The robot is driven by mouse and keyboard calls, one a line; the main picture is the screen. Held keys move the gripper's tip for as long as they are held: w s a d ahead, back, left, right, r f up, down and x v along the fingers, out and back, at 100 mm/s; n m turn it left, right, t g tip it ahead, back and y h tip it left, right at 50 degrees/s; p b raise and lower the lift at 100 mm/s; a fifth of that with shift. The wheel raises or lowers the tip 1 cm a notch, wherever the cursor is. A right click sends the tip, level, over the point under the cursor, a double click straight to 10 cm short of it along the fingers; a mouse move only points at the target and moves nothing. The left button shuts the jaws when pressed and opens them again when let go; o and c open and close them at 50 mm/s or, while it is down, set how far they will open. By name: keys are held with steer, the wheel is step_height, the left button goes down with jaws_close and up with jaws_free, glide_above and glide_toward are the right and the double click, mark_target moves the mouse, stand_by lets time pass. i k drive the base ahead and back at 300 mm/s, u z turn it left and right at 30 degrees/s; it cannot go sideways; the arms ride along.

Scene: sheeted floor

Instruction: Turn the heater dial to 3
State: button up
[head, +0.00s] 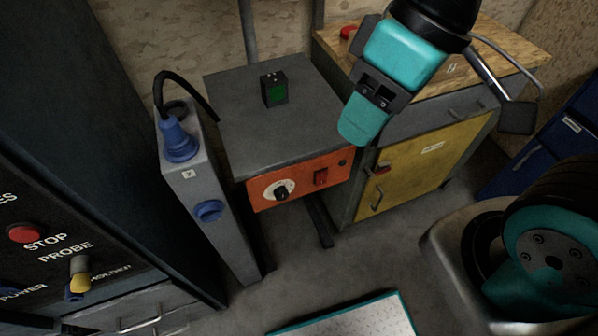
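A black dial (281,190) on a round white scale sits at the left of the orange panel (261,202), on the front of a grey bench unit (233,123). I take this to be the heater dial. Its numbers and pointer setting are too small to read. My gripper (362,125) is at the end of the teal arm, up and to the right of the dial, in front of the bench's right edge. It is apart from the dial. Its fingers cannot be made out, so whether it is open or shut is unclear.
A red switch (320,177) sits right of the dial. A grey post (194,215) with a blue plug (179,141) and blue knob (209,211) stands close left. A small dark box (274,89) stands on the bench. A yellow cabinet (420,170) is right.

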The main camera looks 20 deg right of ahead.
mark_target(282, 193)
steer(key=z, duration=1.7)
steer(key=k, duration=1.25)
steer(key=u, duration=1.3)
